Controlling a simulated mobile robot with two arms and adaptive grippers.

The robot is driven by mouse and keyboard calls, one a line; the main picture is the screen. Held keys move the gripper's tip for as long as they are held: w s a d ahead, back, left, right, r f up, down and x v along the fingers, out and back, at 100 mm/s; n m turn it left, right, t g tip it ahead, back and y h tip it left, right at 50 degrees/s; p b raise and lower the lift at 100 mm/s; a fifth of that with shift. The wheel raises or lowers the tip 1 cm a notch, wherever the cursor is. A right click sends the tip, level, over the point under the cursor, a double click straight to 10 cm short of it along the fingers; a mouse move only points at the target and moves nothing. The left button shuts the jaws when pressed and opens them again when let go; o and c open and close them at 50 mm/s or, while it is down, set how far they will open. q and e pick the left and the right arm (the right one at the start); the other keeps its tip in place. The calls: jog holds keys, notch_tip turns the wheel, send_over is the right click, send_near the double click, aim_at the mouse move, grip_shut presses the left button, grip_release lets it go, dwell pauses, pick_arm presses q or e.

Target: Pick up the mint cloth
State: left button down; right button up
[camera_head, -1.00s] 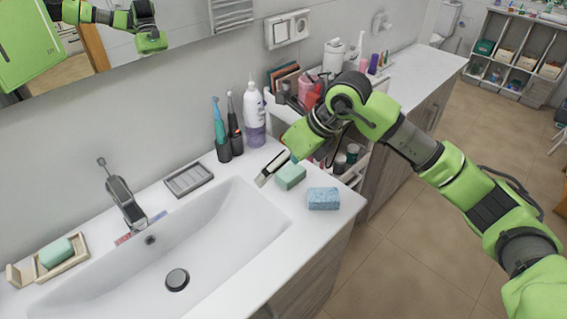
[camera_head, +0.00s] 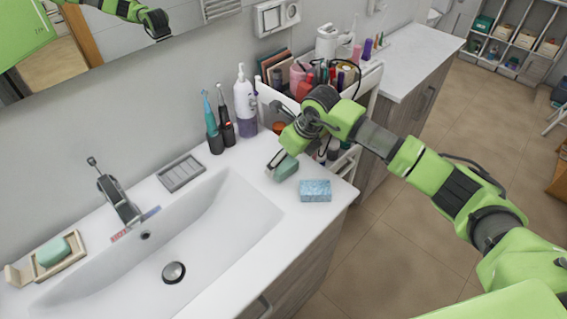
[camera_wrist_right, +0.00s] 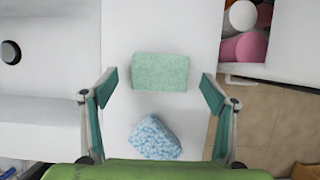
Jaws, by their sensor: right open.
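The mint cloth (camera_head: 287,168) looks like a folded pale-green block. It lies on the white counter right of the sink basin, with a blue speckled sponge (camera_head: 315,190) in front of it. My right gripper (camera_head: 275,161) is open just above the cloth and partly hides it. In the right wrist view the mint cloth (camera_wrist_right: 160,72) lies between the lines of the two spread fingers, with a gap on each side. The blue sponge (camera_wrist_right: 155,138) is nearer the palm there. My left gripper is not in view.
The sink basin (camera_head: 205,235) opens to the left. Electric toothbrushes (camera_head: 213,130) and a pump bottle (camera_head: 244,105) stand behind my gripper. A cart of cosmetics (camera_head: 345,92) is close at the right. A green soap (camera_head: 53,252) sits in a dish at the far left.

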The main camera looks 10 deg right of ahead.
aim_at(284, 163)
jog(key=shift+p+x, duration=0.35)
jog(key=shift+x, duration=0.7)
jog(key=shift+w+a+f, duration=0.1)
jog(key=shift+w+f, duration=0.15)
jog(key=shift+f, duration=0.2)
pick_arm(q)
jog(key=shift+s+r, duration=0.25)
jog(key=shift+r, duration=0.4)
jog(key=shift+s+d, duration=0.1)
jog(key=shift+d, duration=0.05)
pick_arm(e)
jog(key=c, duration=1.1)
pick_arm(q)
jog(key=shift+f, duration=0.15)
pick_arm(e)
jog(key=shift+r, duration=0.15)
